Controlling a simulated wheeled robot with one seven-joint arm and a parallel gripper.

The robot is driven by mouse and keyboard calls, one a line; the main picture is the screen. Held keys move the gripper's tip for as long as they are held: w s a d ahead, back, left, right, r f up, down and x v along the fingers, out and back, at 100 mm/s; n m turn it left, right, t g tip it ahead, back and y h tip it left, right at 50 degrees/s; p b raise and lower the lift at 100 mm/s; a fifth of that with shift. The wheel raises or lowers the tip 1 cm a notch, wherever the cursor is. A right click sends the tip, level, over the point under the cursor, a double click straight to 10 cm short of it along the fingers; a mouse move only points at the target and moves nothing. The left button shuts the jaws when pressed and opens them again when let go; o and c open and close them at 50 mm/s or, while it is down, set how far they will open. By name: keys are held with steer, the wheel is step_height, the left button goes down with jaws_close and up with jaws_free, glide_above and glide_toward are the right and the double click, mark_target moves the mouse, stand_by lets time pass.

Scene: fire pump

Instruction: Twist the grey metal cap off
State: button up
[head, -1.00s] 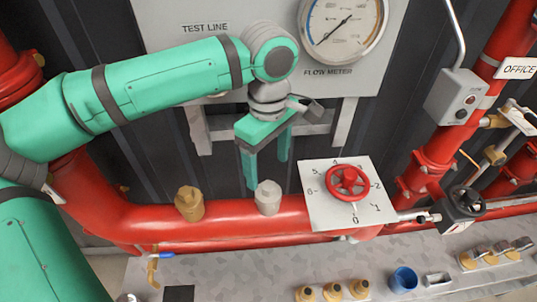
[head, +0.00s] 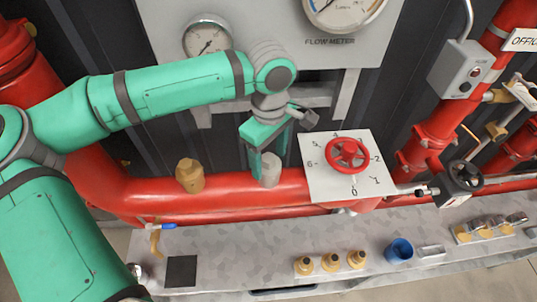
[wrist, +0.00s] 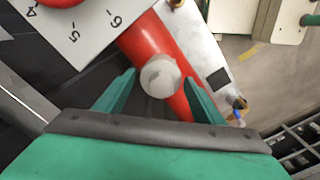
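The grey metal cap (head: 269,172) stands upright on top of the red horizontal pipe (head: 235,188). In the wrist view the cap (wrist: 160,77) is pale, faceted and centred between my two fingers. My gripper (head: 268,163) is open, pointing down, with one finger on either side of the cap's upper part. In the head view the near finger hides part of the cap's left edge.
A brass cap (head: 190,175) sits on the same pipe to the left. A white dial plate (head: 320,185) with a red handwheel (head: 347,155) stands close on the right. A grey speckled bench (head: 225,265) below holds brass fittings (head: 331,262) and a blue cup (head: 400,250).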

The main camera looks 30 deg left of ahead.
steer(key=c, duration=0.8)
steer(key=n, duration=0.3)
steer(key=shift+a, duration=0.2)
steer(key=shift+n, duration=1.7)
steer(key=shift+n, duration=0.4)
steer(key=n, duration=0.3)
steer(key=shift+a, duration=0.1)
steer(key=shift+n, duration=1.3)
